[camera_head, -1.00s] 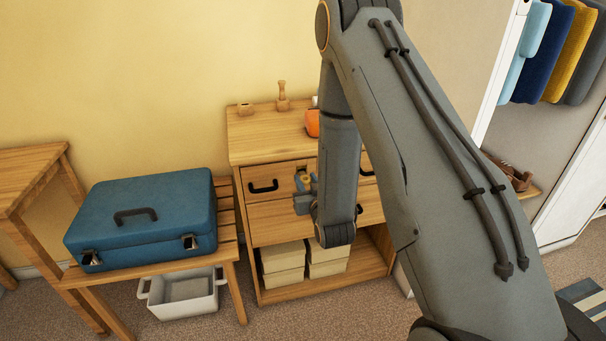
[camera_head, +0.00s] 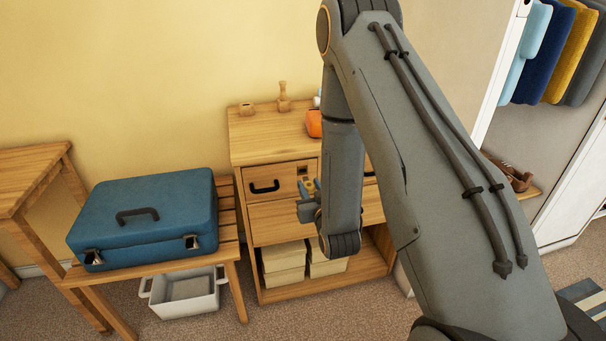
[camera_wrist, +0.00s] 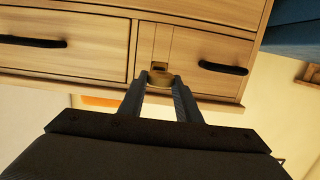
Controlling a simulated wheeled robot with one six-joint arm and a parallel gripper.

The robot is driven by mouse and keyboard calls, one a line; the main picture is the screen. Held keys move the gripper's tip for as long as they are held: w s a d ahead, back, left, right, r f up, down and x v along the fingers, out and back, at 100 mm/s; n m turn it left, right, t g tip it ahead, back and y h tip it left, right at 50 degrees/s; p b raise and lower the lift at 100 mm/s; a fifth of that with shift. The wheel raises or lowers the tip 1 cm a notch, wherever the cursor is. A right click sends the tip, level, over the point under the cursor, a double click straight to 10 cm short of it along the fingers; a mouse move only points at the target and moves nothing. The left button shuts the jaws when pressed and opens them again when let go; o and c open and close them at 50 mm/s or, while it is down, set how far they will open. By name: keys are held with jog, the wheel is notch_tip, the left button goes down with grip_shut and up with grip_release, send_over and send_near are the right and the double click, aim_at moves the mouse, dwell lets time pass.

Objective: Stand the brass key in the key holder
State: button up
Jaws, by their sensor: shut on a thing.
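My gripper (camera_wrist: 160,80) is shut on the brass key, whose rounded brass end (camera_wrist: 160,75) shows between the fingertips in the wrist view. The rest of the key is hidden or too small to make out. In the head view my gripper (camera_head: 308,203) is in front of the dresser's drawers, partly behind my arm. A small wooden block (camera_head: 246,109) stands on the dresser top at the left; I cannot tell if it is the key holder. A narrow upright panel with a dark slot (camera_head: 303,170) lies between the upper drawers, close beyond the fingertips.
The wooden dresser (camera_head: 250,150) also carries a wooden bottle-shaped piece (camera_head: 283,97) and an orange object (camera_head: 314,124). A blue suitcase (camera_head: 150,215) lies on a slatted bench at left, above a white bin (camera_head: 185,293). Black handles (camera_head: 263,187) stick out of the drawers.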

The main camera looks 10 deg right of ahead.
jog(key=s+f, duration=0.2)
jog(key=s, duration=0.8)
jog(key=shift+s+a+f, duration=0.2)
jog(key=shift+a, duration=0.15)
jog(key=shift+d, duration=0.1)
